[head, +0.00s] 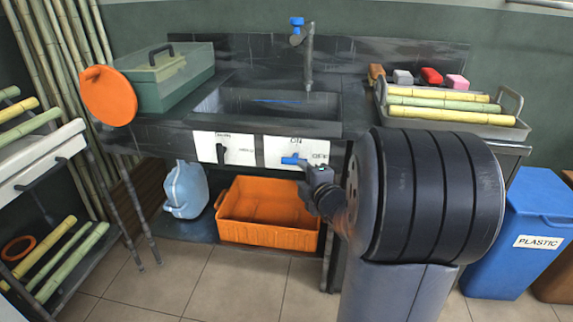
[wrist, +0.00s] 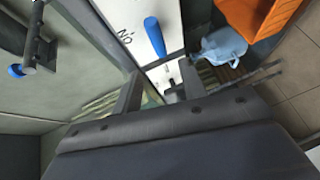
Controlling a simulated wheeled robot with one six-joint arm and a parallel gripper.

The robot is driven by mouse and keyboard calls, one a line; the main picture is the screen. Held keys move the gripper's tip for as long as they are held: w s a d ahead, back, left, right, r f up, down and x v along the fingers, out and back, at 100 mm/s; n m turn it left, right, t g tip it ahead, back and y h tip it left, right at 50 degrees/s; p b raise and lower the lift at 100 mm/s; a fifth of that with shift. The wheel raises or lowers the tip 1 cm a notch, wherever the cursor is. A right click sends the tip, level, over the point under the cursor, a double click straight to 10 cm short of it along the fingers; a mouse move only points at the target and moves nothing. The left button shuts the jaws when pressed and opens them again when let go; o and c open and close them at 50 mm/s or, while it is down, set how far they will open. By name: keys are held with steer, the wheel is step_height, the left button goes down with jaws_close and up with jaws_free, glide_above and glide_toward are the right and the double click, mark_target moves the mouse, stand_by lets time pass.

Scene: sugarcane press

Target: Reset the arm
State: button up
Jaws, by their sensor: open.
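My gripper (head: 313,176) is in front of the counter's right white panel (head: 318,148), just below and right of its blue lever (head: 291,160). In the wrist view my gripper (wrist: 160,88) has its two dark fingers apart, with nothing held between them. The blue lever (wrist: 155,37) shows beyond the fingertips there, with a gap in the picture. The panel has "ON" above the lever and another label to its right, partly hidden. The lever lies about sideways in the head view. My large dark arm hides part of the counter's right side.
A sink (head: 265,100) with a blue-topped tap (head: 303,45) is above the panels. A black lever (head: 222,153) is on the left panel. An orange crate (head: 268,232) and blue jug (head: 186,190) sit below. A cane tray (head: 515,128) and blue bin (head: 528,260) are right.

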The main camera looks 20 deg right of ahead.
mark_target(289, 162)
steer(key=w, duration=0.3)
steer(key=w+f+b, duration=0.1)
steer(key=w, duration=0.3)
steer(key=w+f+b, duration=0.1)
steer(key=w, duration=0.2)
steer(key=shift+w+d, duration=0.25)
steer(key=shift+w, duration=0.1)
steer(key=shift+s, duration=0.1)
steer(key=shift+r, duration=0.1)
